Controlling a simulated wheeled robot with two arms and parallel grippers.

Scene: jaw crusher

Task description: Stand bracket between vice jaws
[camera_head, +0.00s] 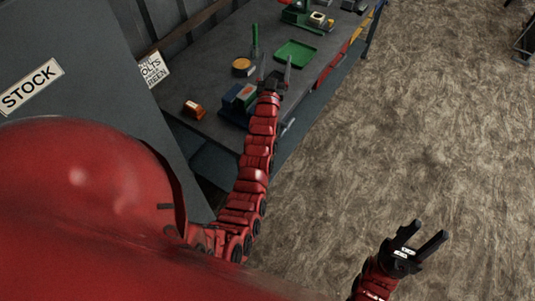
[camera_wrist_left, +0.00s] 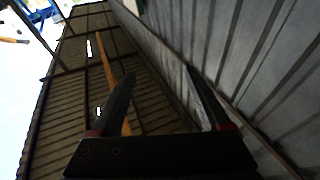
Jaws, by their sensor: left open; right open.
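A green vice-like fixture (camera_head: 297,16) stands far along the workbench; its jaws are too small to make out. A small orange angled piece (camera_head: 194,110) lies near the bench's left edge; it may be the bracket, but I cannot tell for sure. My left gripper (camera_head: 275,68) is open and empty above the bench, between a yellow round item and a green tray. In the left wrist view its two fingers (camera_wrist_left: 160,82) are apart with nothing between them. My right gripper (camera_head: 431,231) is open and empty over the floor, away from the bench.
The green tray (camera_head: 296,54) lies beyond my left gripper. The yellow round item (camera_head: 243,67), a green upright item (camera_head: 255,38) and coloured blocks (camera_head: 239,98) are near it. A grey STOCK cabinet (camera_head: 90,80) stands left. The floor (camera_head: 420,130) at right is clear.

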